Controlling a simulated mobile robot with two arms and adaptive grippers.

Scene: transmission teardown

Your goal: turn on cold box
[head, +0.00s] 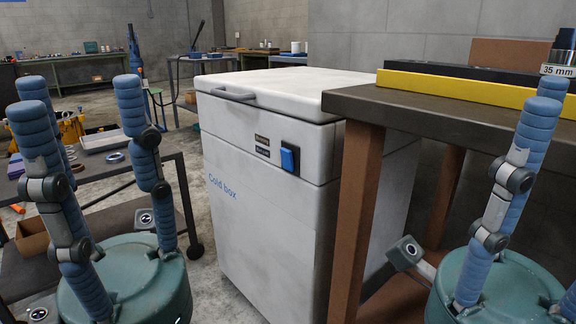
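The cold box (262,225) is a white chest with a blue name on its front. It stands on the floor in the middle of the view, with its lid (285,88) closed. A blue switch button (290,159) is on its upper front, beside two small dark labels (262,146). My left gripper (80,92) is at the left, its blue segmented fingers upright, spread and empty, apart from the box. My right gripper (530,130) is at the lower right, with an upright finger and nothing seen in it; it is partly cut off by the frame.
A workbench (358,105) with brown legs stands close against the box's right side, carrying a yellow bar (455,89) and a "35 mm" label (558,70). A dark cart (125,180) with tools is at the left. Floor shows between cart and box.

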